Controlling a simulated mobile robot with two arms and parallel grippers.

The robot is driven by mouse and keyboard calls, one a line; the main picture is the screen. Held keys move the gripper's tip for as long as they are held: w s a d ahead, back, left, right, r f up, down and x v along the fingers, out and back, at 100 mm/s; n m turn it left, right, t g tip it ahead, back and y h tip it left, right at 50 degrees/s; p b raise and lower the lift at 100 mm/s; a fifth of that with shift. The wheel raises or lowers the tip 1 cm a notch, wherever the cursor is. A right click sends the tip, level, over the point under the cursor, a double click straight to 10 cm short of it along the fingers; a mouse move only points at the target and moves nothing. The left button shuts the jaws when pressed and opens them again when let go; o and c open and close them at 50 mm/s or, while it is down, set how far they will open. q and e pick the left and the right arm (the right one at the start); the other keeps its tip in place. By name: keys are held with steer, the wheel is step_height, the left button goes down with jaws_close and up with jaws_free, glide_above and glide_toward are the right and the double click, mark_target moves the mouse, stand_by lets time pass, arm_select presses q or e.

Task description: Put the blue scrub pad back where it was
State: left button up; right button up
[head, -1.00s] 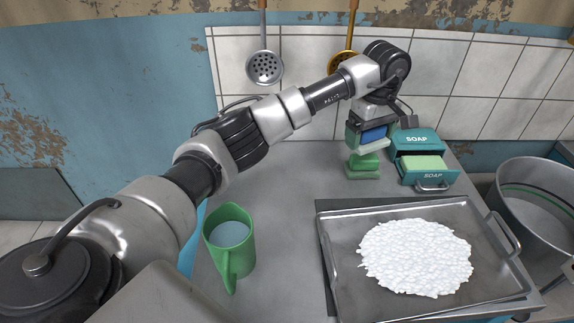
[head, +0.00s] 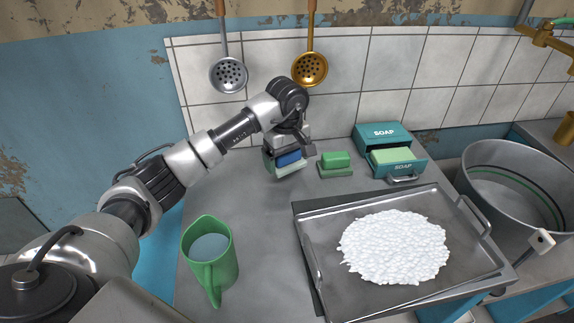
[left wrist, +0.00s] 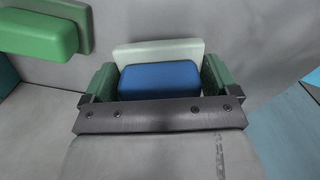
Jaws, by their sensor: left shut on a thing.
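The blue scrub pad (head: 289,158), blue with a pale layer, is between the fingers of my left gripper (head: 286,165), at the back of the counter below the wall tiles. In the left wrist view the blue pad (left wrist: 159,78) sits between the two green fingers of my gripper (left wrist: 160,82), which is shut on it. A green scrub pad (head: 335,160) lies on the counter just right of the gripper; it shows at top left in the left wrist view (left wrist: 38,35). I cannot tell whether the blue pad touches the counter. My right gripper is not in view.
A teal soap box (head: 384,136) with an open drawer stands right of the green pad. A metal tray (head: 318,255) with white grains (head: 393,246) is in front. A green jug (head: 222,275) stands front left. A large pot (head: 480,175) is at right. The counter's middle is clear.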

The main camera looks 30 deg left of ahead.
mark_target(287, 167)
arm_select(q)
steer(key=shift+f, duration=1.5)
steer(key=shift+f, duration=0.1)
steer(key=o, duration=0.6)
step_height(287, 167, up, 12)
steer(key=shift+r, duration=0.1)
